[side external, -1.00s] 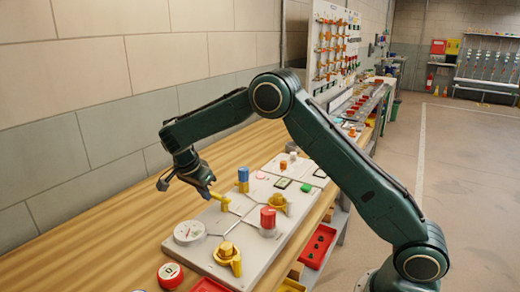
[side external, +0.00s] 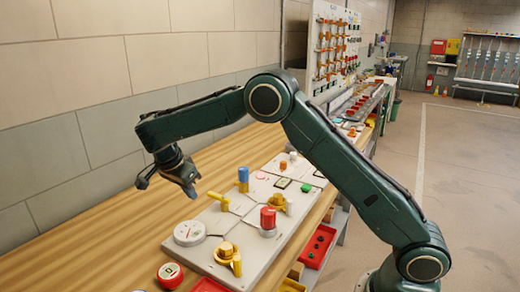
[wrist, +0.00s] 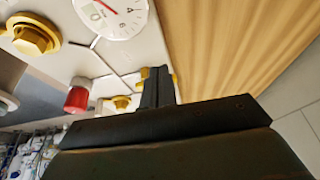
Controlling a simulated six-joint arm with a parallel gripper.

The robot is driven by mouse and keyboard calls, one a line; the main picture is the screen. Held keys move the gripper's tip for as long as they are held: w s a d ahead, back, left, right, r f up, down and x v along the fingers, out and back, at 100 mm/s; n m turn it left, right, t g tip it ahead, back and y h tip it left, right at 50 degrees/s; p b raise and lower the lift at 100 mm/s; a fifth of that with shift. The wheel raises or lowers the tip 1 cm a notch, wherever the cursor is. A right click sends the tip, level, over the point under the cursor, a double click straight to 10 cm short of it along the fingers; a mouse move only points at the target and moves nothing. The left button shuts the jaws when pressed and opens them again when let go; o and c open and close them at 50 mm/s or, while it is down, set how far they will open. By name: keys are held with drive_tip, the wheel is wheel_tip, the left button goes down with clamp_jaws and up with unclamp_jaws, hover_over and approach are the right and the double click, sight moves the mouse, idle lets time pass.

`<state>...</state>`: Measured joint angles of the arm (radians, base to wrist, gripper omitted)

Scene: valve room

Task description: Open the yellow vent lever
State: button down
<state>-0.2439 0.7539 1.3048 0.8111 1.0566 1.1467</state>
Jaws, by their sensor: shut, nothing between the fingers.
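A slim yellow lever (side external: 219,199) lies on the pale panel (side external: 208,217), just in front of a blue-capped post (side external: 243,180). My gripper (side external: 191,192) is shut and empty, to the left of the lever and apart from it in the side view. In the wrist view, the shut fingers (wrist: 158,75) partly cover yellow parts behind them, so the lever's full shape is hidden there. Two other yellow valve fittings stand on the panel, one at the near end (side external: 228,255) and one farther right (side external: 279,203).
A round white gauge (side external: 189,233) and a red-capped post (side external: 268,218) stand on the panel near the lever. A red gauge (side external: 170,273) sits on the wooden bench at the front. The bench (side external: 120,242) is clear left of the panel.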

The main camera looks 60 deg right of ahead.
drive_tip(key=v, duration=0.6)
drive_tip(key=shift+a+r, duration=0.1)
drive_tip(key=shift+s, duration=0.1)
idle(0.5)
drive_tip(key=s+d+r+n+t+y, duration=0.1)
drive_tip(key=s+d+r+n+t, duration=0.1)
drive_tip(key=s+d+r+n, duration=0.4)
drive_tip(key=s+d+r+n+t+y, duration=0.1)
drive_tip(key=s+r+n, duration=0.3)
drive_tip(key=s+r, duration=0.45)
drive_tip(key=s+a+f+n+t+y, duration=0.1)
drive_tip(key=s+f+n, duration=0.2)
drive_tip(key=s, duration=0.7)
drive_tip(key=s+a+f+n+t+y, duration=0.1)
drive_tip(key=s+n, duration=0.4)
drive_tip(key=s, duration=0.6)
wheel_tip(320, 180, down, 3)
drive_tip(key=shift+a+r+n+t, duration=0.1)
drive_tip(key=shift+a+n+t, duration=0.25)
drive_tip(key=shift+a, duration=0.25)
